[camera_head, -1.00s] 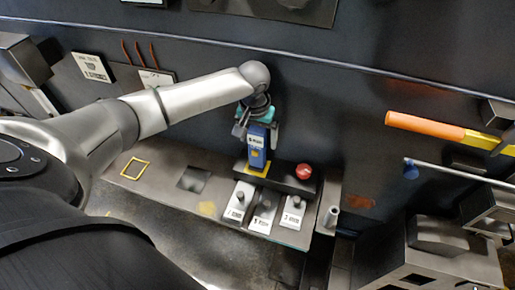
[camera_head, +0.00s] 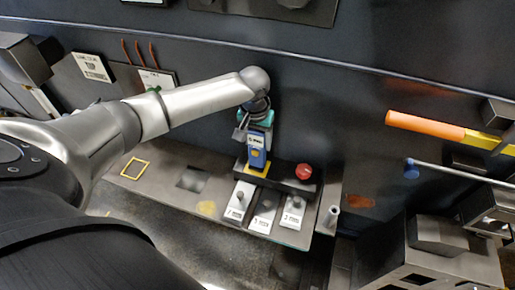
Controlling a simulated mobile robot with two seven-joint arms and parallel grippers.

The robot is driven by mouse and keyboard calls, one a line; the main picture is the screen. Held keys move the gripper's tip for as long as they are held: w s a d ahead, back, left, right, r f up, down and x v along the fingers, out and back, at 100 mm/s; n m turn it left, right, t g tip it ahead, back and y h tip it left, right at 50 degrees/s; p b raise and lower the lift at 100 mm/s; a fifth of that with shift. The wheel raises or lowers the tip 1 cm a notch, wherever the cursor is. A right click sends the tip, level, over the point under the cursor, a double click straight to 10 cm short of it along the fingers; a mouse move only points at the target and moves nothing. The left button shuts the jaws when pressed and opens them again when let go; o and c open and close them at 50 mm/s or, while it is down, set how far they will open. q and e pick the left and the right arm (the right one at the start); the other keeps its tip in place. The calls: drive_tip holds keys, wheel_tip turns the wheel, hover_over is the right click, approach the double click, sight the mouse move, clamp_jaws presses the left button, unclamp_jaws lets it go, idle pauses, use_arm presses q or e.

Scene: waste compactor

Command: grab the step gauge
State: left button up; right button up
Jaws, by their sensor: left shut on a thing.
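The step gauge appears to be the upright blue block (camera_head: 257,146) with a white label, standing over a yellow marked spot on the bench. My left gripper (camera_head: 256,124) is above it, pointing down, and is shut on its upper part. The gripper's fingers partly hide the block's top. Whether the block's base touches the yellow spot (camera_head: 256,169) is hard to tell. My right gripper is not in view.
A red button (camera_head: 304,171) sits just right of the block. Labelled levers (camera_head: 265,211) stand in front. A yellow square outline (camera_head: 134,169) lies at left on the bench (camera_head: 165,177). An orange-handled tool (camera_head: 425,124) hangs on the wall at right.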

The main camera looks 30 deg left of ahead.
use_arm(q)
clamp_jaws()
drive_tip(key=shift+r, duration=0.15)
